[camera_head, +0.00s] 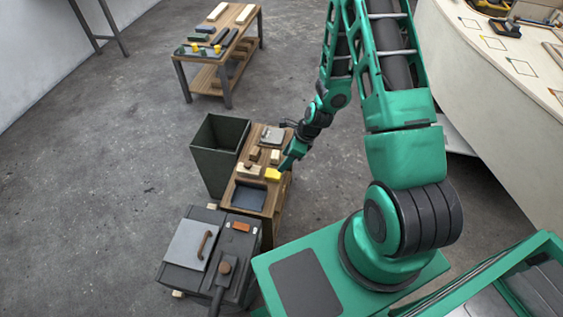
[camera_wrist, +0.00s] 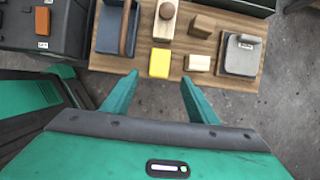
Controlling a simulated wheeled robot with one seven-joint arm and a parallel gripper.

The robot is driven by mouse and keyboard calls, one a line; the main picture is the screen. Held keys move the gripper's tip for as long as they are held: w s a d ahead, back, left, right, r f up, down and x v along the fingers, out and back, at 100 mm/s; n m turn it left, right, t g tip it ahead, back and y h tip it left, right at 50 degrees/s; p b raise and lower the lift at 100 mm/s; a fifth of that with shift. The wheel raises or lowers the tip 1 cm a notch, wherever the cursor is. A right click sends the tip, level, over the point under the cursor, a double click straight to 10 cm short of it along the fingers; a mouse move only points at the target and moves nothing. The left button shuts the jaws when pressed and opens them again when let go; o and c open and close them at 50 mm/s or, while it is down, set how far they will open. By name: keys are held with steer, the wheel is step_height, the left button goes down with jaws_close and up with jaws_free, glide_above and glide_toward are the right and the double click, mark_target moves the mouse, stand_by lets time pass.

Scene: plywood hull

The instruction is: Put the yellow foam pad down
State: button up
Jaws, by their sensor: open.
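The yellow foam pad (camera_wrist: 160,63) lies on the small wooden table (camera_wrist: 204,78), close to its near edge in the wrist view. In the head view the pad (camera_head: 272,175) sits at the table's right side, beside the dark blue tray. My gripper (camera_wrist: 160,84) is open and empty, its two green fingers apart with the pad just beyond the gap between them. In the head view my gripper (camera_head: 287,163) is by the table's right edge, close to the pad; its fingertips are hard to make out there.
On the table stand a dark blue tray (camera_head: 249,197), several wooden blocks (camera_wrist: 199,63) and a grey device (camera_wrist: 241,56). A dark bin (camera_head: 218,150) stands left of the table, and a grey chest (camera_head: 203,262) stands in front. A second table (camera_head: 222,50) is farther back. Open floor surrounds these.

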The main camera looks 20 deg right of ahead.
steer(key=shift+d+r, duration=0.1)
steer(key=shift+r, duration=0.15)
steer(key=s+d+r+n+g+h, duration=0.1)
steer(key=s+d+r+n, duration=0.25)
steer(key=r, duration=0.35)
steer(key=s+d+r+n+h, duration=0.1)
steer(key=s+d+r+n, duration=0.2)
steer(key=r, duration=0.4)
steer(key=s+d+r+n+g+h, duration=0.1)
steer(key=d+r+n, duration=0.3)
steer(key=r, duration=0.4)
steer(key=s+d+r+n, duration=0.1)
steer(key=s+r+n, duration=0.3)
steer(key=s+r, duration=0.3)
steer(key=s+d+r+n, duration=0.1)
steer(key=s+r+n, duration=0.3)
steer(key=s+r, duration=0.4)
steer(key=s, duration=0.6)
steer(key=shift+d+r+g, duration=0.15)
steer(key=shift+g, duration=0.25)
steer(key=shift+w+f+h, duration=0.25)
steer(key=shift+w+h, duration=0.05)
steer(key=shift+w, duration=0.3)
